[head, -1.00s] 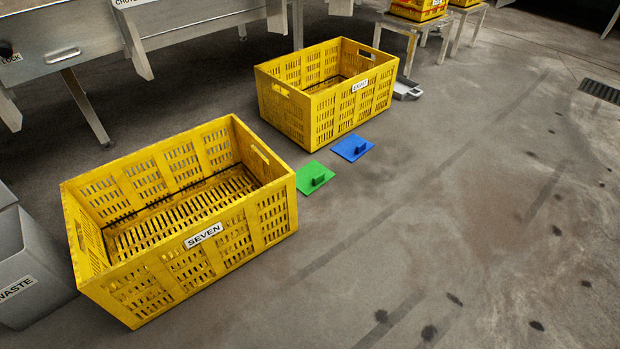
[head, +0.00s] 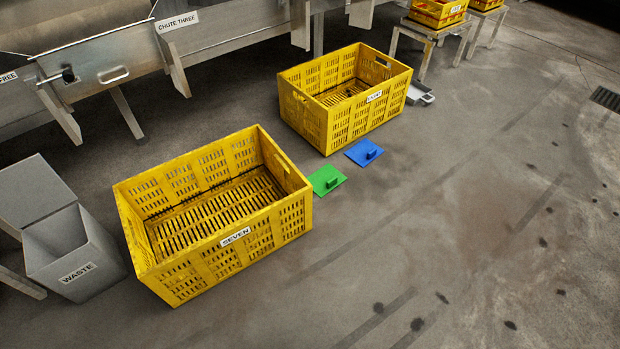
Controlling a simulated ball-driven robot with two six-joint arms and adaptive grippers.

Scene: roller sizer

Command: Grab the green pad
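The green pad (head: 326,180) is a flat square with a small upright grip block on top. It lies on the floor in the middle of the head view, in the gap between two yellow crates and close to the right end of the crate marked SEVEN (head: 237,252). A similar blue pad (head: 364,152) lies just beyond it to the upper right. Neither of my grippers is in view.
A second yellow crate (head: 333,132) stands behind the pads; its label is hard to read. A grey WASTE bin (head: 85,259) stands at left. A metal chute machine (head: 110,60) lines the back. Open concrete floor (head: 430,230) lies right and front.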

